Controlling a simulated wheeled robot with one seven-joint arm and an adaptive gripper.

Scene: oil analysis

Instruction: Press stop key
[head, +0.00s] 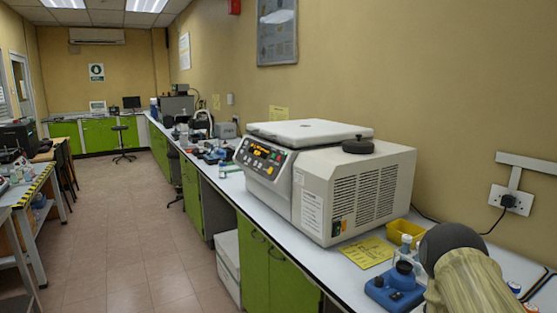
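A beige benchtop machine, looking like a centrifuge (315,180), stands on the white bench with its flat lid closed. Its dark control panel (262,158) is on the front face, turned toward the left aisle. The panel carries a lit yellow display and several small coloured keys. The lettering is too small to read, so I cannot tell which key is the stop key. My gripper is not in view, so its distance from the panel and its opening cannot be seen.
A blue device (396,288), a yellow tray (405,231) and a yellow sheet (366,251) lie on the bench (345,268) right of the machine. Green cabinets (265,270) stand below. The tiled floor (140,220) is clear along the left aisle. Several small instruments crowd the bench farther back.

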